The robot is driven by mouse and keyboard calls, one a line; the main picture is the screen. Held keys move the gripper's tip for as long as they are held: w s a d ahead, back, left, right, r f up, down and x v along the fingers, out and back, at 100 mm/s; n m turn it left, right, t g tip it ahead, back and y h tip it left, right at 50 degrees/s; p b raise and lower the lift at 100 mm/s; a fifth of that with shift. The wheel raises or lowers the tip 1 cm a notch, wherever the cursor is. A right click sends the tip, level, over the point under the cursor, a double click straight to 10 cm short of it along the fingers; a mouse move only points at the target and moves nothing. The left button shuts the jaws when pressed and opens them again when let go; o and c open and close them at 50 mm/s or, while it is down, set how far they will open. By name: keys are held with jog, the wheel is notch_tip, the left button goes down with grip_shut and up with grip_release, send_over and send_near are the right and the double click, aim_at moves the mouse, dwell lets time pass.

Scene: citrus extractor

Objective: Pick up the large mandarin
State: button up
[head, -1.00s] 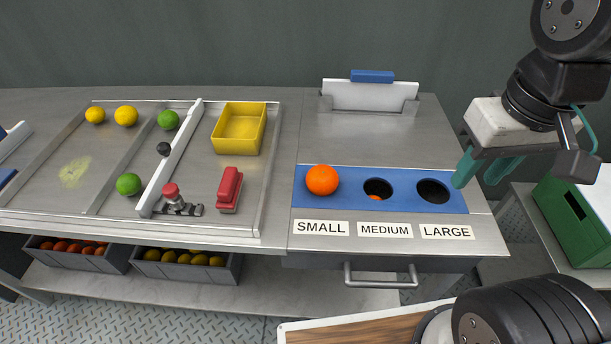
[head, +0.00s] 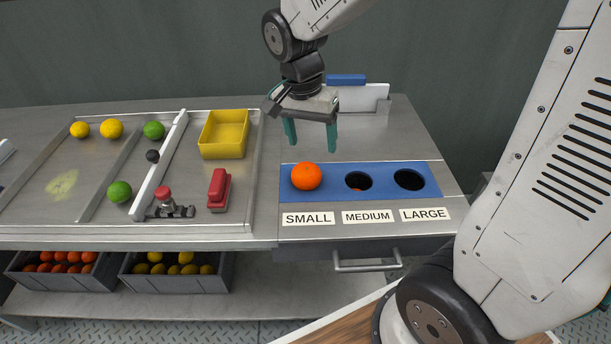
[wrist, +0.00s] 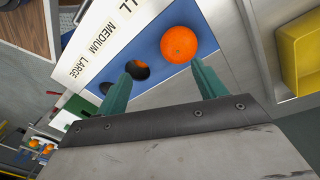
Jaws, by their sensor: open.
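The large mandarin (head: 306,176) is an orange ball resting on the blue sizing panel (head: 375,195) at the hole above the SMALL label. It also shows in the wrist view (wrist: 179,45), ahead of my fingers and nearer the right one. My gripper (head: 312,145) is open and empty, its teal fingers pointing down above and just behind the mandarin in the head view. The fingers do not touch it. The wrist view shows the two teal fingers (wrist: 160,85) spread apart. A bit of orange shows inside the medium hole (head: 358,182); the large hole (head: 409,180) looks dark.
A yellow bin (head: 224,134) and a red stapler-like object (head: 218,190) lie left of the panel. A white board with a blue clip (head: 375,98) stands behind. Lemons and limes (head: 154,130) sit in the left tray.

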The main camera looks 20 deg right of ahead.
jog(key=m, duration=0.2)
send_over(305, 167)
jog(key=a, duration=0.2)
jog(key=f, duration=0.4)
jog(key=shift+w+d, duration=0.2)
jog(key=shift+f, duration=0.45)
jog(key=f, duration=0.2)
jog(key=d+f, duration=0.1)
jog(key=f, duration=0.4)
jog(key=shift+s+d, duration=0.15)
jog(key=shift+d, duration=0.15)
jog(key=c, duration=0.8)
jog(key=shift+r, duration=0.15)
